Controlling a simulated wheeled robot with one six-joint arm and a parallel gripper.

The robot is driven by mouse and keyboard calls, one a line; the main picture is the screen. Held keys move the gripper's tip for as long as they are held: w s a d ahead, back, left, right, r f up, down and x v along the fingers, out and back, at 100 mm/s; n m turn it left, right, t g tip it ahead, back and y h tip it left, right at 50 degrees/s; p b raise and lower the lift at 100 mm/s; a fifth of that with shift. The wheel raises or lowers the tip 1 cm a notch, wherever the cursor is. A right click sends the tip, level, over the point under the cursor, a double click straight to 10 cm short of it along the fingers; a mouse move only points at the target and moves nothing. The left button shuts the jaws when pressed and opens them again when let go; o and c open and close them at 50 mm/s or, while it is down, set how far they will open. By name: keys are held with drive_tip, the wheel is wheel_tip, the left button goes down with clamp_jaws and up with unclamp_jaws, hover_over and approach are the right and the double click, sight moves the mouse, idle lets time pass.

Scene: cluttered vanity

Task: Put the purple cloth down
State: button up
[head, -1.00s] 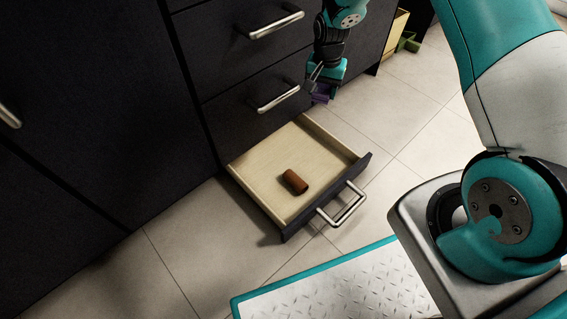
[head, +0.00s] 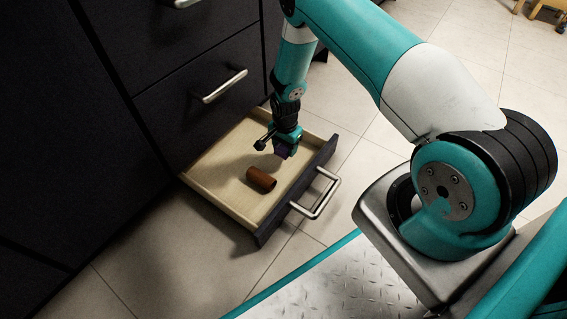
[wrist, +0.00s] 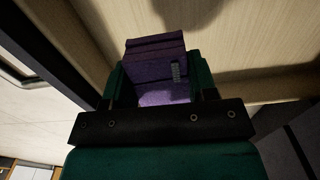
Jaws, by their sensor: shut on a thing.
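The purple cloth (wrist: 156,55) is a folded, block-like bundle in the wrist view, held between the green fingers of my gripper (wrist: 158,82). In the head view my gripper (head: 284,146) points down over the open drawer (head: 216,191), with a dark purple bit of the cloth (head: 283,151) showing at its tip. The pale drawer floor lies beyond the cloth in the wrist view, with a shadow on it. The cloth looks held above the drawer floor; the exact gap is hard to tell.
A brown cylinder (head: 261,180) lies on the drawer floor, just front-left of my gripper. The drawer's dark front carries a metal handle (head: 315,195). Closed dark drawers with a handle (head: 225,86) stand above. Tiled floor (head: 150,262) is clear around it.

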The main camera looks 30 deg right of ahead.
drive_tip(key=shift+f+b, duration=1.4)
drive_tip(key=shift+f, duration=1.25)
drive_tip(key=shift+f, duration=0.2)
drive_tip(key=o, duration=0.8)
drive_tip(key=shift+r, duration=0.15)
